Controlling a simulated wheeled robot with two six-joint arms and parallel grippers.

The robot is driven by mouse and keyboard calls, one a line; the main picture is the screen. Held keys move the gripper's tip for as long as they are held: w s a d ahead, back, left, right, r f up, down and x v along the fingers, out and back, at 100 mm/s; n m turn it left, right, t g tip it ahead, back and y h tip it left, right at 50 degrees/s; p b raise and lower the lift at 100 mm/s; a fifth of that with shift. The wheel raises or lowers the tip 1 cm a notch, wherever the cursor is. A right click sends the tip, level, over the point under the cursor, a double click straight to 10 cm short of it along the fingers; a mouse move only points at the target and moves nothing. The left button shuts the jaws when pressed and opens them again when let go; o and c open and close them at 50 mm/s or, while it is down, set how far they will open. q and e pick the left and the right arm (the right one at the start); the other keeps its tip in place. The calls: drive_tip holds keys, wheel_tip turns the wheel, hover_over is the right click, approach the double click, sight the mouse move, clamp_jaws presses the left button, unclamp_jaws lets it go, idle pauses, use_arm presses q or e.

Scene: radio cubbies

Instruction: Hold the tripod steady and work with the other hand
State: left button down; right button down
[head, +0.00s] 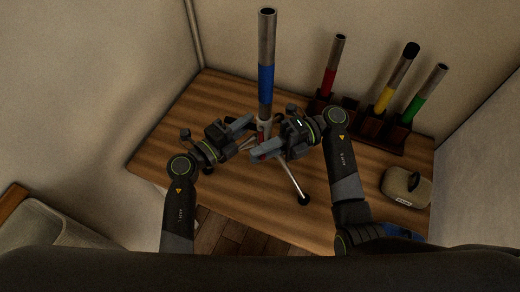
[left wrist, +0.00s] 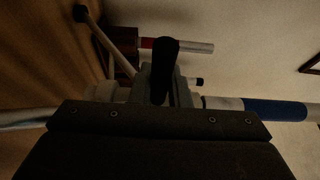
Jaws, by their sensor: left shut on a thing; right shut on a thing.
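A tripod (head: 290,178) with thin silver legs and dark feet stands on the wooden table. A grey tube with a blue band (head: 266,80) rises upright from its top; the band also shows in the left wrist view (left wrist: 275,110). My left gripper (head: 249,131) is shut on the tripod's upper part from the left, just below the tube. My right gripper (head: 262,151) is shut at the tripod's middle from the right, by a small reddish part. The fingers hide what exactly it grips. In the left wrist view, dark and grey parts cover the tripod's centre.
A dark rack (head: 372,128) at the back right of the table (head: 185,135) holds red (head: 329,82), yellow (head: 384,98) and green (head: 416,108) banded tubes. A beige case (head: 402,188) sits near the right edge. The table's left part is clear. Walls close in behind and right.

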drive_tip(key=c, duration=1.4)
unclamp_jaws()
drive_tip(key=shift+o, duration=0.2)
drive_tip(key=v, duration=1.2)
